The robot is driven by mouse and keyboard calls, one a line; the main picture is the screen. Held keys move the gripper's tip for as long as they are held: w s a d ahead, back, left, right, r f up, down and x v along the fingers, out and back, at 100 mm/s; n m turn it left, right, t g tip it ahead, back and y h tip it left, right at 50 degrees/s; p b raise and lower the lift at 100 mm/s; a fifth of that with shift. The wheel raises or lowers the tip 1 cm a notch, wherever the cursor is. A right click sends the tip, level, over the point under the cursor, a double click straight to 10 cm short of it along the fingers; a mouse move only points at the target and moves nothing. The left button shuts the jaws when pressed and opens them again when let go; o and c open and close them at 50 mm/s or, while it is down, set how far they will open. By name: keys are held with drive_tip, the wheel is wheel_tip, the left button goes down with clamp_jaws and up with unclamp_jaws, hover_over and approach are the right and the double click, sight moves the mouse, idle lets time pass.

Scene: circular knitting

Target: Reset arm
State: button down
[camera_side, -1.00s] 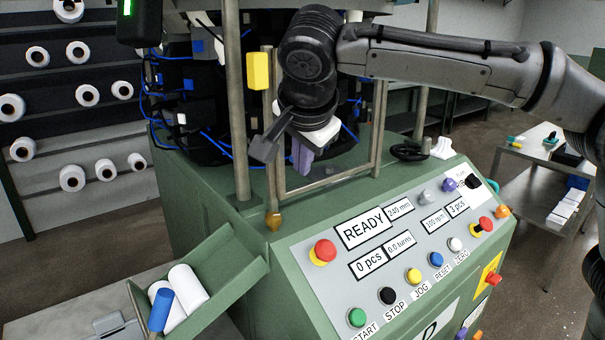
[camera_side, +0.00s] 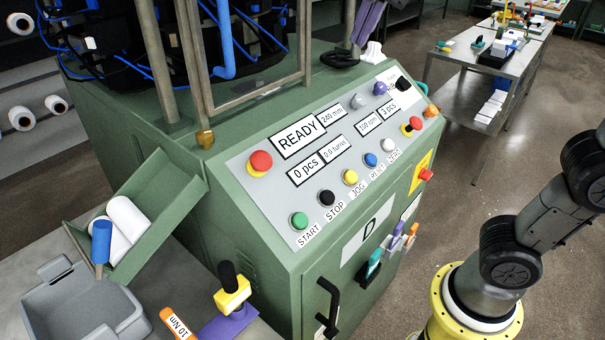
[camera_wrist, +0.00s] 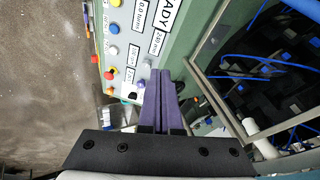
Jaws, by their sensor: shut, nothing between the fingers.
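My gripper shows at the top edge of the side view as two purple fingers (camera_side: 369,16), pointing down near the far right end of the control panel. In the wrist view the purple fingers (camera_wrist: 158,88) lie together, shut and empty. The green knitting machine carries the sloped grey control panel (camera_side: 318,212). Its display (camera_side: 298,137) reads READY, with 0 pcs below. In the wrist view the panel (camera_wrist: 128,45) lies left of my fingers. Most of my upper arm is outside the side view.
The machine's upright frame (camera_side: 193,65) stands beside the panel. A green chute (camera_side: 160,205) holds white rolls (camera_side: 125,218). A grey bin (camera_side: 85,310), a yellow block with a black knob (camera_side: 231,287) and an orange 10 Nm tool (camera_side: 177,324) are at lower left. A metal table (camera_side: 485,68) stands behind, right.

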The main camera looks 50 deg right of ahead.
drive_tip(key=s+d+f+n+y, duration=0.1)
drive_tip(key=s+d+f+n, duration=0.25)
drive_tip(key=s+f, duration=0.5)
drive_tip(key=s+a+f+n+y, duration=0.2)
drive_tip(key=s+f+n, duration=0.4)
drive_tip(key=f+n, duration=0.5)
drive_tip(key=shift+s+a+f+n+y, duration=0.2)
drive_tip(key=shift+a+f+n+y, duration=0.1)
drive_tip(key=shift+a+n, duration=0.55)
drive_tip(key=shift+d, duration=0.1)
